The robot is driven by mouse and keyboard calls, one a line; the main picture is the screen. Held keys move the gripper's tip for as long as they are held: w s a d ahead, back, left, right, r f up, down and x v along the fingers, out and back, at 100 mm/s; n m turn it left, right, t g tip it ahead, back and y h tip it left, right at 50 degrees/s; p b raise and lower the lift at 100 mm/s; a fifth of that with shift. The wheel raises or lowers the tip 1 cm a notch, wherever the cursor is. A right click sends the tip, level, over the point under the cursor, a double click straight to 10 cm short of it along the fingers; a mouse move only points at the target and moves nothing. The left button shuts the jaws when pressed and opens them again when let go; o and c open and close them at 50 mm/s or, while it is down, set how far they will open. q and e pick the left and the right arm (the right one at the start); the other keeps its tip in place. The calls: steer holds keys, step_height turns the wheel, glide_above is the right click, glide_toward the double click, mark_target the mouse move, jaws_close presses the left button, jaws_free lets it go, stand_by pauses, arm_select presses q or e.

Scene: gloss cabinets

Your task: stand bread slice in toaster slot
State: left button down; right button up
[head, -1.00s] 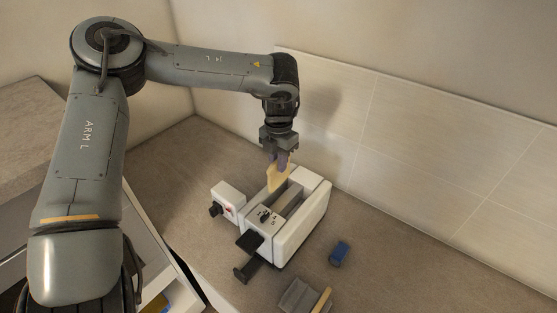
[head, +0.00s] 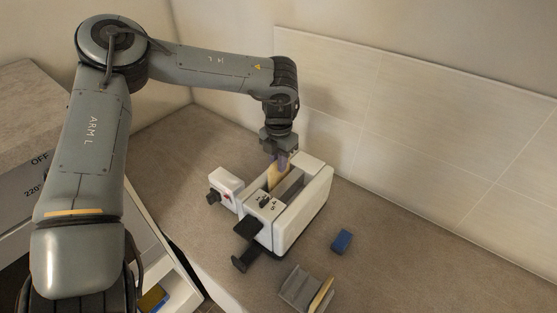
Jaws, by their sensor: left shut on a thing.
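The white toaster (head: 301,217) stands on the counter, with dark levers at its near end and slots along its top. My left gripper (head: 282,161) is over the far part of the toaster, pointing down and shut on the bread slice (head: 276,178). The slice is upright over the left slot, and its lower part appears to be down in the slot. How deep it sits is hidden by the toaster's top. My right gripper is not in view.
A small white box with a dark knob (head: 228,186) stands close to the toaster's left. A blue block (head: 341,241) lies to its right. A grey rack (head: 296,287) with another slice (head: 321,296) is in front. A tiled wall (head: 430,140) rises behind; counter at right is clear.

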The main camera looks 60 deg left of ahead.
arm_select(q)
steer(key=c, duration=1)
jaws_free()
step_height(320, 180, up, 9)
steer(key=shift+r+b, duration=0.15)
steer(key=shift+b, duration=0.4)
steer(key=shift+r, duration=0.65)
step_height(320, 180, up, 8)
steer(key=p, duration=0.9)
